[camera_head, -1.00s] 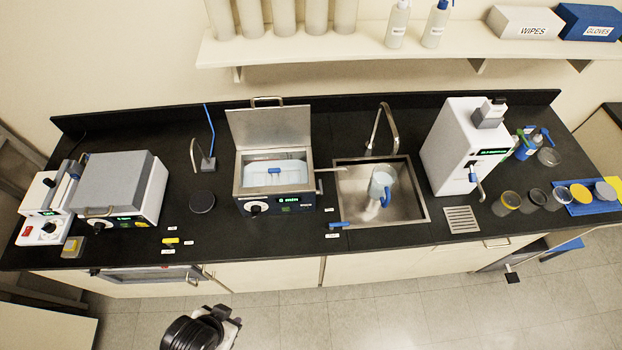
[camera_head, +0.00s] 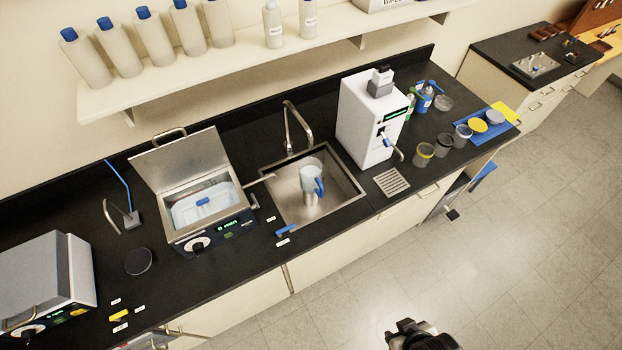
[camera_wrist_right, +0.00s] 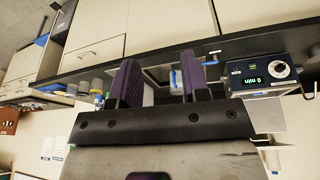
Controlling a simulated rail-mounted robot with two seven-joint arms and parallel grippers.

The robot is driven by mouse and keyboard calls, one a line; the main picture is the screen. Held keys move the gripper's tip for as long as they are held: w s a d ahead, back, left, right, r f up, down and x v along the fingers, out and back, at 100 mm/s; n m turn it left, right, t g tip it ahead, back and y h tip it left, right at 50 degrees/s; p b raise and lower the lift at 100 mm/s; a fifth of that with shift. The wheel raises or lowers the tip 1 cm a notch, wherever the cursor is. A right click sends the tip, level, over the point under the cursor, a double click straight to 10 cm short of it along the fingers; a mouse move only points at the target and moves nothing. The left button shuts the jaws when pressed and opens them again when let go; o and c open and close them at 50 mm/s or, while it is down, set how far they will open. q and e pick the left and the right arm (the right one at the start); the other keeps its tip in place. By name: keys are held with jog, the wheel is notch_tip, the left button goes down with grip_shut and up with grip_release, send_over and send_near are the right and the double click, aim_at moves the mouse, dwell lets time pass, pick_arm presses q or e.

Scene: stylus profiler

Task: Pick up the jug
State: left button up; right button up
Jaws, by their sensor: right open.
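The jug (camera_head: 310,180) is clear with a blue handle. It stands in the steel sink (camera_head: 349,201) in the head view, under the curved tap (camera_head: 289,125). My right gripper (camera_head: 408,328) shows at the bottom edge of the head view, over the floor in front of the counter and well apart from the jug. Its two dark fingers are spread in the right wrist view (camera_wrist_right: 160,80), with no held object visible between them. I cannot make out the jug surely in that view. My left gripper is out of view.
A water bath (camera_head: 207,212) with its lid up stands left of the sink. A white dispenser (camera_head: 362,125) stands right of it, with several small cups beyond. A shelf (camera_head: 150,90) with bottles runs above the counter. The floor (camera_head: 530,240) in front is clear.

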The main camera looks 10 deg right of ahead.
jog(key=shift+o, duration=0.9)
